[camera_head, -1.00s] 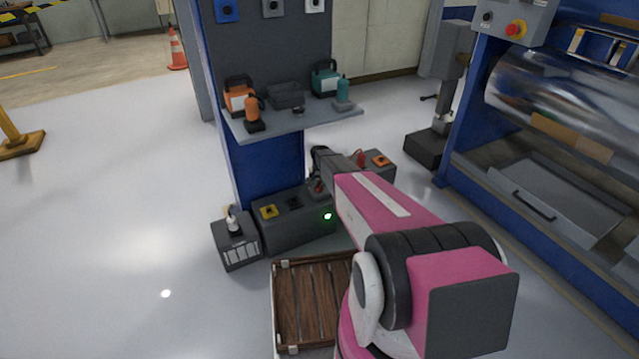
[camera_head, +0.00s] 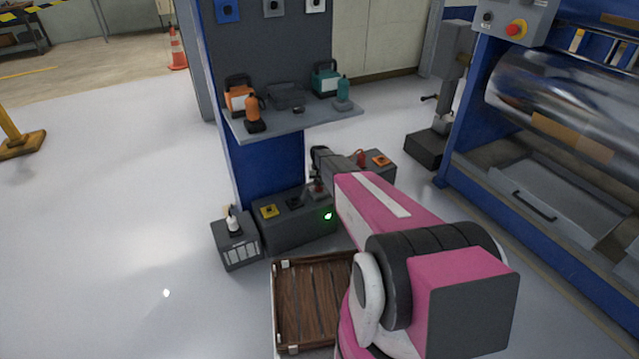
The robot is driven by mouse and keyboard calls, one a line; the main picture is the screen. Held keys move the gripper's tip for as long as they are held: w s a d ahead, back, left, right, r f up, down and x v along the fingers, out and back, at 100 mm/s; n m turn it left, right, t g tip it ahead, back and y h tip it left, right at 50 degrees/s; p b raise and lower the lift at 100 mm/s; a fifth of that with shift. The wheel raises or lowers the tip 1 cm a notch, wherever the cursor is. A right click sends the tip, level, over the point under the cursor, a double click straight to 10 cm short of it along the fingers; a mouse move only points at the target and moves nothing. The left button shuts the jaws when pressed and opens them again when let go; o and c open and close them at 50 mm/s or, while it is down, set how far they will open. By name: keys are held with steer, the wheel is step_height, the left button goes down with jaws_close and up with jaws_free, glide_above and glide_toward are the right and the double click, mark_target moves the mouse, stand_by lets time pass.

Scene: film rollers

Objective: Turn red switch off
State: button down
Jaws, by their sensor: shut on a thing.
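A dark grey control box (camera_head: 285,232) stands on the floor at the foot of the blue column. A small red switch (camera_head: 318,191) sits on its top, partly covered by my gripper. A green light (camera_head: 327,216) glows on the box's front below that switch. My pink arm reaches in from the lower right. My dark gripper (camera_head: 316,178) is shut at the red switch, on its upper part; the fingertips are small and partly hidden. Another red part (camera_head: 361,158) shows farther right, behind my arm.
A yellow switch (camera_head: 269,211) and a dark one (camera_head: 294,202) sit left of the gripper. An orange switch (camera_head: 380,160) is at right. A shelf (camera_head: 290,122) with bottles and cases overhangs the box. A wooden crate (camera_head: 310,305) stands in front.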

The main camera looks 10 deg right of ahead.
steer(key=n, duration=0.3)
steer(key=shift+a+n, duration=0.2)
steer(key=shift+n, duration=0.2)
steer(key=n, duration=0.3)
steer(key=shift+s+a+n, duration=0.1)
steer(key=shift+a+n, duration=0.05)
steer(key=shift+n, duration=0.15)
steer(key=n, duration=0.6)
steer(key=shift+s+a, duration=0.2)
steer(key=shift+s, duration=0.05)
steer(key=shift+n, duration=0.3)
steer(key=c, duration=1)
jaws_free()
steer(key=shift+c, duration=0.2)
step_height(320, 180, up, 11)
steer(key=s+r+m, duration=0.4)
steer(key=s+r, duration=0.1)
steer(key=s, duration=0.7)
steer(key=s+d+r+m, duration=0.1)
steer(key=s+r+m, duration=0.3)
steer(key=s, duration=0.8)
steer(key=s+r+m, duration=0.4)
steer(key=s+r, duration=0.2)
steer(key=s, duration=0.7)
steer(key=shift+d+m, duration=0.25)
steer(key=shift+m, duration=0.15)
